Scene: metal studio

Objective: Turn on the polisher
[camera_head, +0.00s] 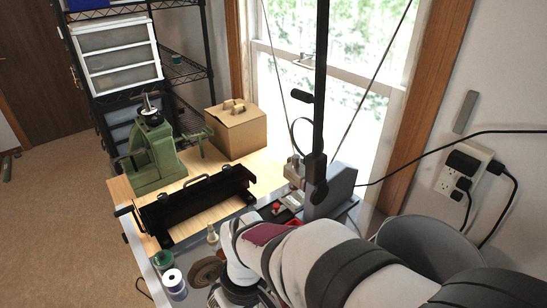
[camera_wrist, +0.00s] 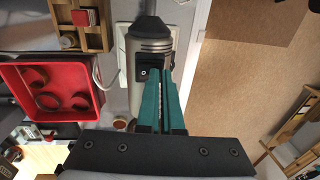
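In the wrist view a silver cylindrical machine body (camera_wrist: 152,45) with a dark end cap looks like the polisher. A black rocker switch (camera_wrist: 143,73) with a white round mark sits on its side. My gripper (camera_wrist: 162,72) has two teal fingers close together with only a thin gap and nothing seen between them. The fingertips are at the switch's right edge in the picture and partly cover it; I cannot tell whether they touch. In the head view my white arm reaches down to the bench, and the gripper and polisher cannot be made out.
A red tray (camera_wrist: 92,82) with round pieces lies left of the polisher in the wrist view, near a wooden organiser (camera_wrist: 97,40). In the head view a green machine (camera_head: 152,150), a black metal frame (camera_head: 197,207), a cardboard box (camera_head: 236,130) and spools (camera_head: 174,282) crowd the bench.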

